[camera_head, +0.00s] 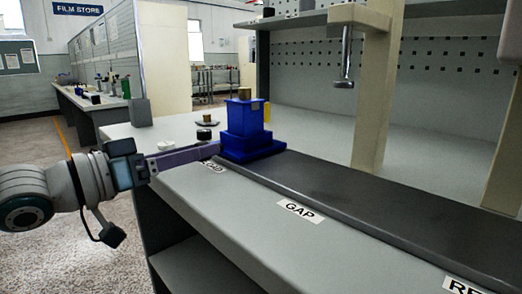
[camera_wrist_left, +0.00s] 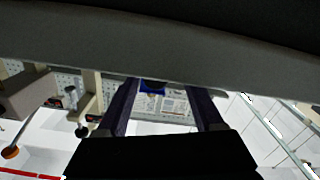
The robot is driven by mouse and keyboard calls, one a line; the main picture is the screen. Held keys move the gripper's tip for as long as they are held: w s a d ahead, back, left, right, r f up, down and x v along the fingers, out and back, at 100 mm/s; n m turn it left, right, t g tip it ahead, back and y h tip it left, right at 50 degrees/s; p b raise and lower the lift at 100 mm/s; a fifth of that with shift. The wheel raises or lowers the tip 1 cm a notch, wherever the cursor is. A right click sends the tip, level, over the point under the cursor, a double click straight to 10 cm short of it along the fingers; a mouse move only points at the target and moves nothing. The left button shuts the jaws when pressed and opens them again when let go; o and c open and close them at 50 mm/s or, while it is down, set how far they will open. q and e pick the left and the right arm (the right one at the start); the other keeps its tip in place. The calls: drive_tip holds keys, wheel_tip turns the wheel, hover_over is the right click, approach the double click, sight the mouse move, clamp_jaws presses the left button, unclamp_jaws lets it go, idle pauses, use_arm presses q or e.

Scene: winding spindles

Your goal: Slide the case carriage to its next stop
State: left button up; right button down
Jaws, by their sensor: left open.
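In the left wrist view a bit of blue (camera_wrist_left: 152,87) shows between the two spread fingers (camera_wrist_left: 160,100). My right gripper is not in view.
The track is clear to the right of the carriage. A wooden post (camera_head: 375,95) and a hanging metal tool (camera_head: 345,60) stand behind. Small items (camera_head: 205,134) lie left of the carriage.

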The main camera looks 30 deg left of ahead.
use_arm(q)
drive_tip(key=p+v, duration=0.2)
drive_tip(key=v, duration=0.6)
drive_tip(key=shift+p, duration=0.35)
drive_tip(key=shift+s+a, duration=0.1)
drive_tip(key=shift+s, duration=0.05)
